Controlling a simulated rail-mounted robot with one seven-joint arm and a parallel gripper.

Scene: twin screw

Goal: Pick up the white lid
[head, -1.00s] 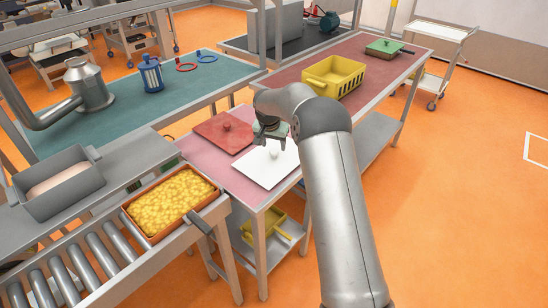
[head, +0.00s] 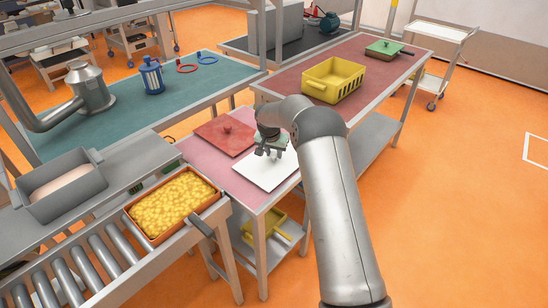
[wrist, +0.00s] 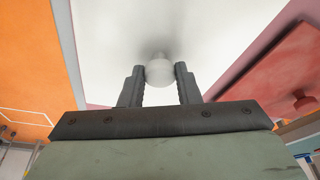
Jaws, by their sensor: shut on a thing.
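The white lid (head: 262,175) lies flat on the pink-topped table, near its front end. In the wrist view the lid (wrist: 120,30) fills the upper middle, with its round white knob (wrist: 159,72) between my two fingers. My gripper (head: 270,152) is above the lid in the head view and hides the knob there. In the wrist view my gripper (wrist: 160,85) is shut on the knob, with a finger on either side.
A red lid (head: 225,136) with a knob lies just left of the white lid, and it also shows in the wrist view (wrist: 270,75). A yellow crate (head: 333,80) stands farther back. A tray of yellow pieces (head: 172,203) sits on the roller conveyor at the left.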

